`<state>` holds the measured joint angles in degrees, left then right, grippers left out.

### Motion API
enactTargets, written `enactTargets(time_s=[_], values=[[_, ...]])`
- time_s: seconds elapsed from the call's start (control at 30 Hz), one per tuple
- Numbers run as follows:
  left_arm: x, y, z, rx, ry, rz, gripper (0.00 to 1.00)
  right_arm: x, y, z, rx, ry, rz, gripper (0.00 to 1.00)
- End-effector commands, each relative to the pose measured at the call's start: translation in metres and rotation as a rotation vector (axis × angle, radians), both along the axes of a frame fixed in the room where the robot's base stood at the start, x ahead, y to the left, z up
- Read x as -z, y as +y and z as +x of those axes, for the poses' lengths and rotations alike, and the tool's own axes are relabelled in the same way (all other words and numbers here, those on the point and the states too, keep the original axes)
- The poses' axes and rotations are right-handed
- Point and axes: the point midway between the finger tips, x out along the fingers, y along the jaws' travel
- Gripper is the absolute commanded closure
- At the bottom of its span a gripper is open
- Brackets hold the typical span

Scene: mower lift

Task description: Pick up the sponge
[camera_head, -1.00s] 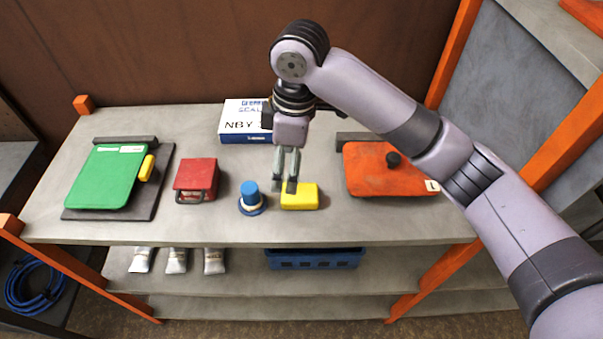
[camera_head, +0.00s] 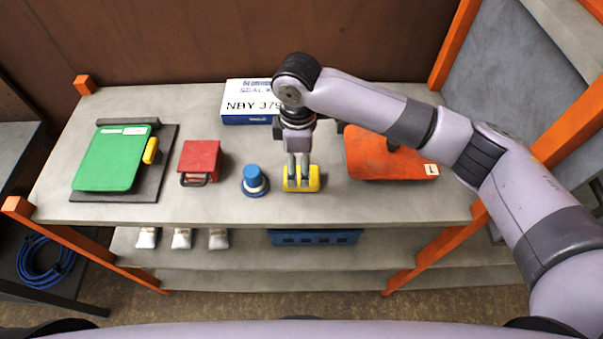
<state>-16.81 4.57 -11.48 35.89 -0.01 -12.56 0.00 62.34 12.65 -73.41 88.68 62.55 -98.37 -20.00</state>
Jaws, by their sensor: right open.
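The yellow sponge (camera_head: 301,184) lies on the grey workbench top (camera_head: 210,209), near its front edge. My right gripper (camera_head: 298,183) points down at the sponge from above. Its two fingers are open and overlap the sponge in the view, covering part of it. I cannot tell whether the fingers touch it. My left gripper is not in view.
A blue-capped round object (camera_head: 253,181) stands just left of the sponge. A red box (camera_head: 199,161) and a green board (camera_head: 112,160) lie further left. An orange plate (camera_head: 385,160) is on the right. A white and blue box (camera_head: 247,103) stands behind.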

Motion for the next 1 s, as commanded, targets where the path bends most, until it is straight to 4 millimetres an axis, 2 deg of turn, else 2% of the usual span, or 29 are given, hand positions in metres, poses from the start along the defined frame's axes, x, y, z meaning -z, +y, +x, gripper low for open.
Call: enactTargets(time_s=[0.17,0.27,0.4,0.67,1.0], values=[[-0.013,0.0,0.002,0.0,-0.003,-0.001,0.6,0.013,0.0,-0.002,0.0,0.002,-0.003,0.27],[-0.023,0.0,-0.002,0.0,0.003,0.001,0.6,0.028,0.0,-0.004,0.001,0.003,-0.002,0.27],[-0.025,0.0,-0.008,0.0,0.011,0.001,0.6,0.047,0.001,-0.003,0.001,0.001,-0.001,0.27],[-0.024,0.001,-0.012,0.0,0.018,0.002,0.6,0.053,0.001,-0.003,-0.001,-0.001,0.0,0.27],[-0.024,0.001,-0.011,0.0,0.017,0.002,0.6,0.053,0.001,-0.002,0.0,-0.001,0.0,0.47]])
